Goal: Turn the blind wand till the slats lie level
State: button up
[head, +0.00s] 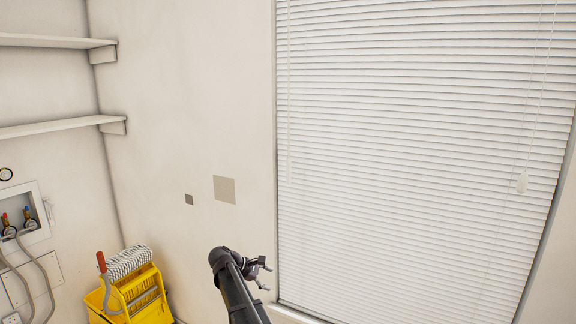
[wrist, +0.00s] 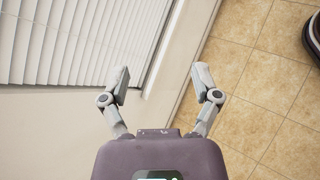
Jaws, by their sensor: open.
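The white blind (head: 410,150) covers the window on the right of the head view. Its slats look tilted and overlapping, with no clear gaps between them. A thin pale wand (head: 289,90) hangs near the blind's left edge; it is faint against the slats. My gripper (head: 262,272) is below the wand, near the blind's lower left corner, and apart from it. In the wrist view my gripper (wrist: 161,74) is open with nothing between its fingers. The blind's slats (wrist: 85,40) show there at upper left; I cannot make out the wand.
A pull cord with a white tassel (head: 522,183) hangs at the blind's right. A yellow mop bucket (head: 130,296) stands at lower left. Shelves (head: 60,127) and a valve box (head: 25,215) are on the left wall. Tiled floor (wrist: 265,75) shows in the wrist view.

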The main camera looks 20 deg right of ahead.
jog(key=w+d+r+n+h+p, duration=0.1)
jog(key=w+r+n+h+p, duration=0.1)
jog(key=w+r+p, duration=0.45)
jog(key=w+r+n+h+p, duration=0.1)
jog(key=w+r+h+p, duration=0.15)
jog(key=r, duration=0.75)
jog(key=n+g+h+p, duration=0.1)
jog(key=n+h+p, duration=0.2)
jog(key=p, duration=0.8)
send_near(287, 169)
jog(key=a, duration=0.3)
jog(key=shift+w+a+r, duration=0.1)
jog(key=shift+r, duration=0.1)
jog(key=d, duration=0.4)
jog(key=s+d, duration=0.1)
jog(key=d, duration=0.8)
jog(key=shift+s+d, duration=0.35)
grip_shut()
